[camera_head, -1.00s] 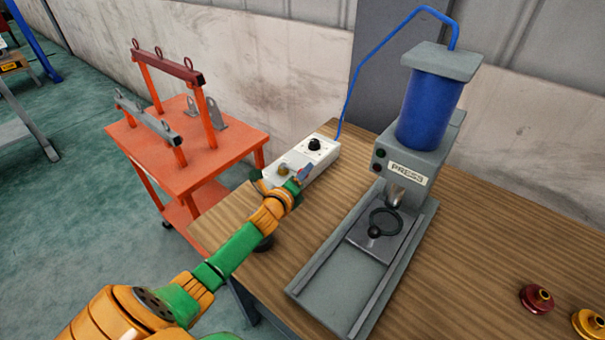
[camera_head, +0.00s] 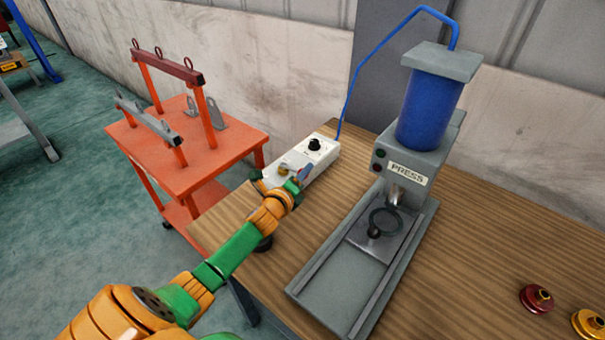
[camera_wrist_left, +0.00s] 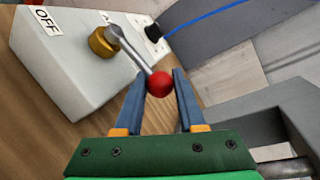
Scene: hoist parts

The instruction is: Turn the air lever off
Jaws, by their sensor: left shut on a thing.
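The white air control box (camera_head: 327,153) lies on the wooden table left of the press. It also shows in the left wrist view (camera_wrist_left: 75,70), with an "OFF" label (camera_wrist_left: 47,21) at one end. The air lever (camera_wrist_left: 136,52) is a metal arm on a brass hub (camera_wrist_left: 103,41), ending in a red ball knob (camera_wrist_left: 160,84). It points away from the OFF label. My left gripper (camera_wrist_left: 159,78) is shut on the red knob, its blue fingers on both sides. In the head view my left gripper (camera_head: 299,180) hides most of the lever. My right gripper is out of view.
The grey press (camera_head: 415,150) with its blue cylinder (camera_head: 430,108) stands right of the box. A blue hose (camera_head: 362,75) runs between them. An orange cart (camera_head: 180,155) stands left of the table. Red (camera_head: 537,298) and yellow (camera_head: 590,324) parts sit at lower right.

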